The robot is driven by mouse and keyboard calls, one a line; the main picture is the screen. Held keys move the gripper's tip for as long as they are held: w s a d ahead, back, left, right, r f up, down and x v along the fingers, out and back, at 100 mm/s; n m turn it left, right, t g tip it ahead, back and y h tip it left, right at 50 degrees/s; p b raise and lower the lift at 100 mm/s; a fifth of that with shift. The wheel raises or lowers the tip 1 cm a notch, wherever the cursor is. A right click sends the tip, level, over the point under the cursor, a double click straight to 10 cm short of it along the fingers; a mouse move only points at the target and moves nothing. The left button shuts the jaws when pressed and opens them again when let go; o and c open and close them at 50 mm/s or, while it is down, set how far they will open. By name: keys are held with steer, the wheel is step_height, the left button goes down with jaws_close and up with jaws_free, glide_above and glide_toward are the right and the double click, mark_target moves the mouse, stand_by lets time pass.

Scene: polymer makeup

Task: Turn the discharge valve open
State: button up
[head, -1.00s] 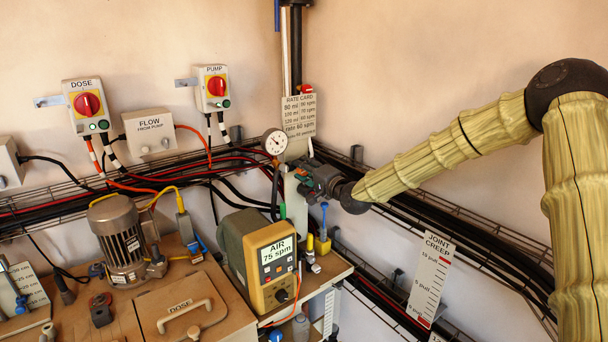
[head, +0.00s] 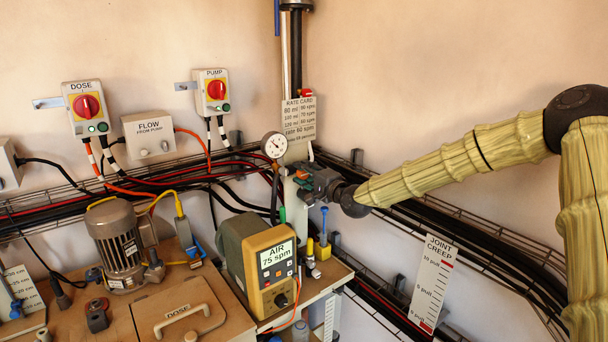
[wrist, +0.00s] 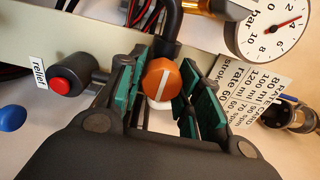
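An orange knob with a white line (wrist: 161,79) sits between my fingers in the wrist view; I take it for the discharge valve, though no label on it shows. Its line stands close to upright in that view. My gripper (wrist: 165,88) is open, with green-padded fingers on both sides of the knob and a visible gap on each side. In the head view my gripper (head: 304,180) is at the pale column, below the pressure gauge (head: 275,145). The knob is mostly hidden by the fingers there.
A red button marked relief (wrist: 68,80) is left of my fingers in the wrist view. The gauge dial (wrist: 276,27) and rate card (wrist: 255,88) are close on the right. The AIR pump box (head: 273,268) stands below my gripper in the head view.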

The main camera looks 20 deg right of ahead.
steer(key=o, duration=0.3)
steer(key=shift+d, duration=0.1)
steer(key=v, duration=1.2)
stand_by(0.4)
